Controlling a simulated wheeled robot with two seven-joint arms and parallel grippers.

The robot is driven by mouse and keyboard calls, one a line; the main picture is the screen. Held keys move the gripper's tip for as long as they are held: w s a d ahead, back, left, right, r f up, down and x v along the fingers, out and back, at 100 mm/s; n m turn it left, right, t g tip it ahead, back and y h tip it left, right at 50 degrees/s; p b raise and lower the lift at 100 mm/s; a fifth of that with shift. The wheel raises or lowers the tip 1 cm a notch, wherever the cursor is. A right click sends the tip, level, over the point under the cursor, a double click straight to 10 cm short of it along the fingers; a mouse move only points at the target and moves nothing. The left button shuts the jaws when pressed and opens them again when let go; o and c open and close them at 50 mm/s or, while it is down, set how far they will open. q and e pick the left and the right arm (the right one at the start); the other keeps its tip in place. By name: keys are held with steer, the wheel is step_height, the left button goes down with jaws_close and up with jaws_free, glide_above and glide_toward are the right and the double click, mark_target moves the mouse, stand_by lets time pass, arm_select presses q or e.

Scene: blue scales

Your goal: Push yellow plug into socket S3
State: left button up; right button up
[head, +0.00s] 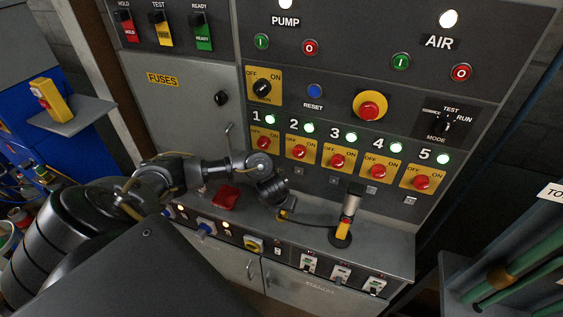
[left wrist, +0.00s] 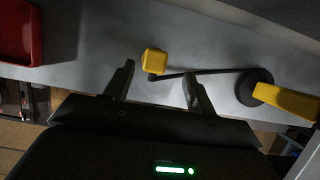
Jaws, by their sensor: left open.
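The yellow plug (head: 283,214) lies on the grey ledge, partly hidden by my left gripper in the head view. In the left wrist view the yellow plug (left wrist: 154,61) is a small yellow block just past the open fingertips, nearer the left finger. A dark cable runs from it to a round black base. My left gripper (left wrist: 160,73) is open and empty; in the head view it (head: 281,206) is low over the ledge. Connectors and switches line the ledge's front face, including a blue one (head: 206,228) and a yellow one (head: 254,244). I cannot read which is S3. My right gripper is not in view.
A red tray (head: 225,197) sits on the ledge (head: 385,246) left of the gripper. An upright device with a yellow lower part (head: 343,229) stands to the right. The panel with red buttons (head: 337,161) rises behind. The ledge's right end is clear.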

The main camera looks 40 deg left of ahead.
mark_target(282, 213)
arm_select(q)
steer(key=x, duration=0.4)
steer(key=shift+s+a+f, duration=0.1)
steer(key=shift+s+a, duration=0.05)
steer(key=shift+a, duration=0.2)
steer(key=shift+w+f, duration=0.25)
steer(key=shift+f, duration=0.25)
steer(key=c, duration=1)
